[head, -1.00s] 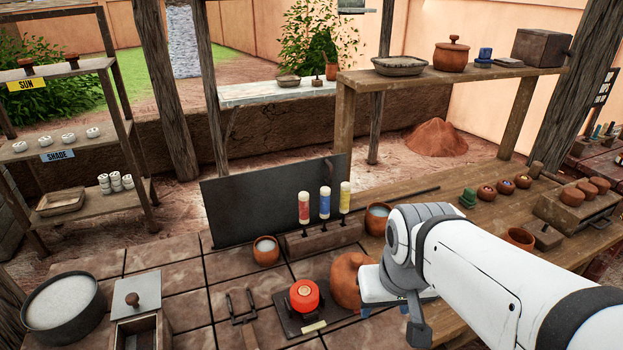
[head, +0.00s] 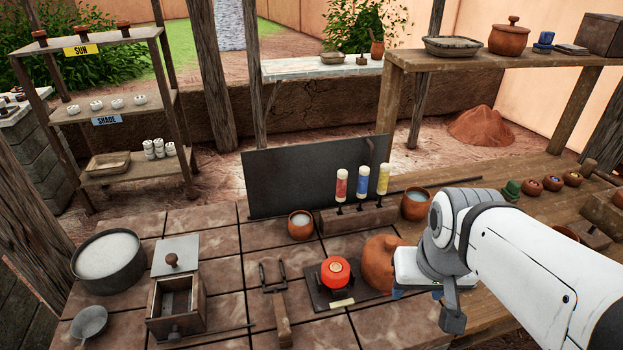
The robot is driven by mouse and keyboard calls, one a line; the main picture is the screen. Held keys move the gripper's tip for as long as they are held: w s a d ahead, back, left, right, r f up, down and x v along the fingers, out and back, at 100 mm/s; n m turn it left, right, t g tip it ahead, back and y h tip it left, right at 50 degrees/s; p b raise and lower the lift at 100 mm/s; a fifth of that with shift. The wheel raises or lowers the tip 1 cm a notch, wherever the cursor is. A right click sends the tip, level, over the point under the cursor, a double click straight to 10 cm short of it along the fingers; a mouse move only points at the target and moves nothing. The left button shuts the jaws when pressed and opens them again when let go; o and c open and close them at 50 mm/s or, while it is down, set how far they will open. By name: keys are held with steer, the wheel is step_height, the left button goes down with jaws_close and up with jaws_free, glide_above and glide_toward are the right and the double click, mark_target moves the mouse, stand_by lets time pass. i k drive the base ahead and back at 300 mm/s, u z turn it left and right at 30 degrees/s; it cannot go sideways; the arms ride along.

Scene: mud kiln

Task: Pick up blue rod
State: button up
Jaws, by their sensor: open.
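No plain loose blue rod stands out. The nearest match is a slim upright piece with a blue band and pale top (head: 362,182), in the wooden rack (head: 345,220) on the tiled bench. It stands between a red-banded piece (head: 341,185) and a yellow-banded piece (head: 383,179). My gripper (head: 418,291) is at the lower right, in front of the rack and beside the round clay pot (head: 378,262). Its bluish fingertips show only in part below the white housing; it is open and apart from the blue-banded piece. I see nothing held.
A dark upright panel (head: 290,185) stands behind the rack. Clay cups flank the rack at left (head: 300,225) and right (head: 415,204). A red round item (head: 336,270) sits on a dark plate in front. A wooden box (head: 176,300) and grey basin (head: 110,256) stand left.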

mark_target(364, 171)
steer(key=u, duration=0.45)
steer(key=k, duration=1.25)
steer(key=z, duration=0.65)
steer(key=i, duration=1.5)
steer(key=z, duration=0.05)
